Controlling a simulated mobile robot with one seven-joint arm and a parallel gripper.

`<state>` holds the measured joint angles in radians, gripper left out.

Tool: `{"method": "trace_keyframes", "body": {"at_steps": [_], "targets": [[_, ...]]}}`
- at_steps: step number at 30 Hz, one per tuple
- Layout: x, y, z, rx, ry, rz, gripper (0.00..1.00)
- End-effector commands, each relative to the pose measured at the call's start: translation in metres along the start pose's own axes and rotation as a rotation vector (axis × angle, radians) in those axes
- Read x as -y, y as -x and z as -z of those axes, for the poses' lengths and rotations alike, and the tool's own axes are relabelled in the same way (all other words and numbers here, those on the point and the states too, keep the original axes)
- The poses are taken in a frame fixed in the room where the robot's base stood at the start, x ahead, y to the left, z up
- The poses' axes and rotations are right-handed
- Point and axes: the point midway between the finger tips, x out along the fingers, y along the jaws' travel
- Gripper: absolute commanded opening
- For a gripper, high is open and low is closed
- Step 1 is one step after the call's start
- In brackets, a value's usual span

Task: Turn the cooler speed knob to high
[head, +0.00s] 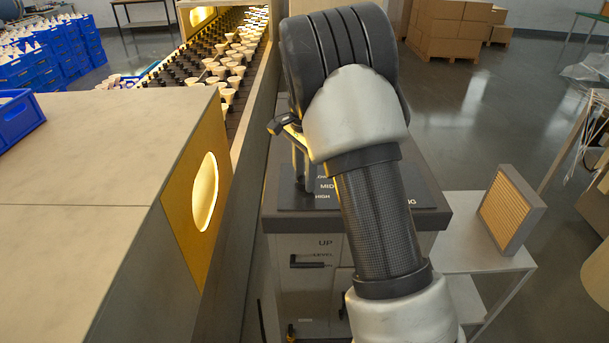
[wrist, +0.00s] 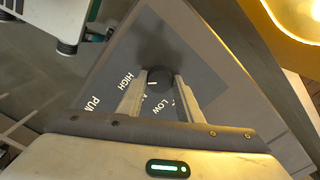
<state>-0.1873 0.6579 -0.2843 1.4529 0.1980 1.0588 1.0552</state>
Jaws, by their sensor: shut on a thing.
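The cooler speed knob (wrist: 159,80) is a dark round knob on the dark control panel (wrist: 190,45). In the wrist view my gripper (wrist: 158,92) has one finger on each side of it and is shut on it. A short white mark shows on the knob's near left part. HIGH is printed to its left and LOW below it; the lettering between is partly covered by a finger. In the head view my gripper (head: 303,188) reaches down to the panel (head: 285,197) beside the MID and HIGH labels. The knob cannot be made out there.
The grey cooler cabinet (head: 320,245) stands under the panel. A conveyor (head: 215,75) with many bulbs runs along its left, past a lit round opening (head: 205,192). A framed filter (head: 510,210) stands on a white table (head: 470,262) at right.

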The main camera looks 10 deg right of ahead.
Motion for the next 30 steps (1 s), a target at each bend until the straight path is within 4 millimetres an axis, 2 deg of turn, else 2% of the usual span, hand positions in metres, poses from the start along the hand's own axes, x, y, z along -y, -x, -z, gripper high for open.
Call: {"method": "trace_keyframes", "body": {"at_steps": [4, 5, 8, 17, 20, 23, 30], "targets": [[0.0, 0.001, 0.001, -0.002, -0.003, 0.003, 0.1], [0.0, 0.001, 0.001, -0.002, -0.003, 0.003, 0.35], [0.0, 0.001, 0.001, -0.001, -0.002, 0.002, 0.51], [0.0, 0.001, 0.0, -0.001, -0.001, 0.001, 0.51], [0.001, 0.008, 0.001, -0.001, 0.0, 0.002, 0.51], [0.001, 0.022, 0.001, -0.002, 0.0, 0.004, 0.51], [0.001, 0.08, 0.001, -0.002, -0.001, 0.006, 0.51]]}}
